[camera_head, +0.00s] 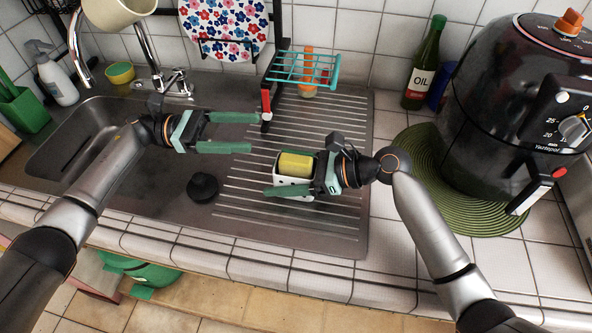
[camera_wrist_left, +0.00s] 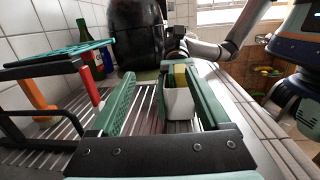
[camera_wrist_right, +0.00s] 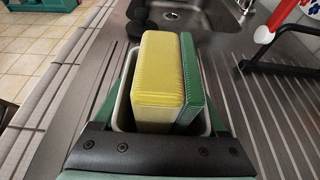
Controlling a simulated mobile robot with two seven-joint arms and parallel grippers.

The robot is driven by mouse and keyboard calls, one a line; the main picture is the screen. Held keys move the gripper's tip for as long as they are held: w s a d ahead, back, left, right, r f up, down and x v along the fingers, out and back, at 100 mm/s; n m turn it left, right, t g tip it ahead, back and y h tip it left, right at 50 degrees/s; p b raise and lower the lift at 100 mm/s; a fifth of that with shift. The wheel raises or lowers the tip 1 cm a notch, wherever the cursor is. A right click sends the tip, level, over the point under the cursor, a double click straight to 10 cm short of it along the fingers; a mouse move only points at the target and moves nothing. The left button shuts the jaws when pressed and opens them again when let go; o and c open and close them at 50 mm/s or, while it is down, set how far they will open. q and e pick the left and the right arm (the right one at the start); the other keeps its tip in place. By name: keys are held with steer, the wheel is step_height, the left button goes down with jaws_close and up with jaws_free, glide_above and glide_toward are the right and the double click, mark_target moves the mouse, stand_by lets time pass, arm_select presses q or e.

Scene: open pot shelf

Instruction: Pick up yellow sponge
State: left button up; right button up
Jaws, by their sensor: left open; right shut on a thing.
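The yellow sponge (camera_head: 295,164) stands in a white holder (camera_head: 283,160) on the ribbed drainboard; its top sticks out. In the right wrist view the sponge (camera_wrist_right: 160,75) has a green layer on its right side. My right gripper (camera_head: 283,174) has its fingers on the outer sides of the holder and is shut on it, not on the sponge. My left gripper (camera_head: 254,132) is open and empty, above the drainboard to the left of the holder. In the left wrist view the holder (camera_wrist_left: 179,104) and sponge (camera_wrist_left: 180,75) show between its fingers, farther off.
A black rack with a teal wire basket (camera_head: 302,69) stands behind the holder. A black drain plug (camera_head: 202,187) lies left. A sink basin (camera_head: 95,120), another sponge in a green bowl (camera_head: 120,73), an oil bottle (camera_head: 424,65) and a black air fryer (camera_head: 520,90) surround the drainboard.

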mark_target(296, 157)
arm_select(q)
steer(key=s+f, duration=0.1)
steer(key=s+f+g+y, duration=0.1)
steer(key=shift+s+a+f+m, duration=0.15)
steer(key=shift+f+m, duration=0.15)
steer(key=shift+f, duration=0.1)
steer(key=d, duration=0.2)
steer(key=s+d, duration=0.1)
steer(key=d, duration=0.2)
steer(key=shift+s+d+r, duration=0.1)
steer(key=shift+s+d, duration=0.1)
steer(key=shift+d, duration=0.75)
steer(key=shift+s+d, duration=0.15)
steer(key=shift+d, duration=0.85)
steer(key=shift+s+d+r, duration=0.1)
steer(key=shift+s+d, duration=0.1)
steer(key=shift+d, duration=0.75)
jaws_close()
